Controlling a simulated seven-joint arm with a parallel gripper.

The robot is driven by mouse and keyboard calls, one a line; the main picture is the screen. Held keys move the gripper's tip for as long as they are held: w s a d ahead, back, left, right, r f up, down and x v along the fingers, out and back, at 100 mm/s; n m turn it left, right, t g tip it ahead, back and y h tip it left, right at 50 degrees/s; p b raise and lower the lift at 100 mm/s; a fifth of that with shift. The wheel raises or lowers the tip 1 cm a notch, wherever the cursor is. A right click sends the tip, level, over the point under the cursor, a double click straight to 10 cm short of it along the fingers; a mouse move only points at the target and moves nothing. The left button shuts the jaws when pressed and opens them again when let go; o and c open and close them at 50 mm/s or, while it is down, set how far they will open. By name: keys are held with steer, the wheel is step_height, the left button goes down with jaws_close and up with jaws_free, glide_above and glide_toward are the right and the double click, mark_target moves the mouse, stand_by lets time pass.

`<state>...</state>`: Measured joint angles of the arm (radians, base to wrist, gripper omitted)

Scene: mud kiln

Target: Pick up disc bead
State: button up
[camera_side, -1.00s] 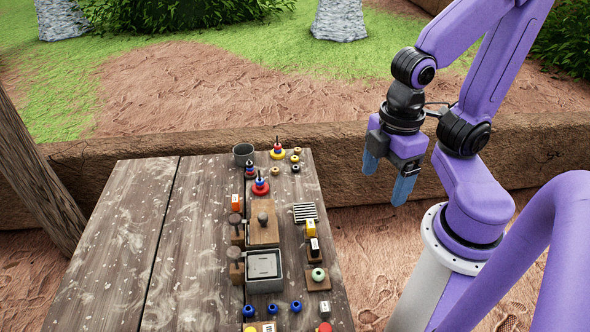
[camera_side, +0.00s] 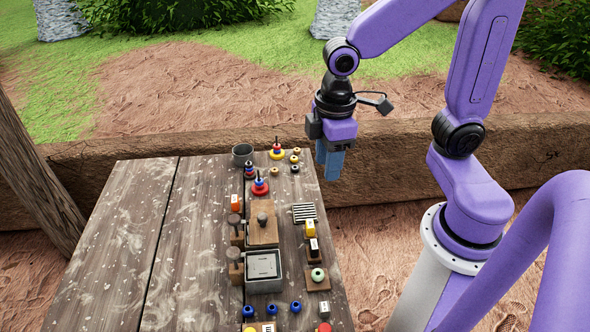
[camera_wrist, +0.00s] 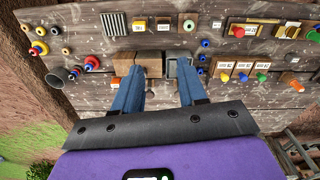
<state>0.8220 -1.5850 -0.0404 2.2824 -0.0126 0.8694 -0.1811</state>
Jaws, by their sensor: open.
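Several small ring-shaped beads (camera_side: 295,159) lie at the far right corner of the table, and the group also shows at the upper left of the wrist view (camera_wrist: 41,31). A pale green round bead (camera_side: 317,274) sits on a square wooden plate (camera_side: 325,286) near the table's right edge. Blue beads (camera_side: 271,308) lie in a row at the near end. I cannot tell which one is the disc bead. My gripper (camera_side: 329,168) hangs above the table's far right edge, fingers down; in the wrist view (camera_wrist: 158,88) its blue fingers are apart with nothing between them.
Ring stacks on pegs (camera_side: 277,153) and a grey cup (camera_side: 242,153) stand at the table's far end. A wooden box (camera_side: 263,232), a grey tray (camera_side: 264,281) and a striped rack (camera_side: 304,212) fill the right side. The table's left part (camera_side: 170,240) is clear.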

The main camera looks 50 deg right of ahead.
steer(key=w+d+f+m, duration=0.2)
steer(key=w+d, duration=0.1)
steer(key=w, duration=0.7)
steer(key=m, duration=0.2)
glide_above(295, 169)
step_height(295, 169, down, 8)
steer(key=shift+h, duration=0.3)
steer(key=f, duration=1.7)
steer(key=shift+w+d+f, duration=0.25)
steer(key=shift+d, duration=0.1)
jaws_close()
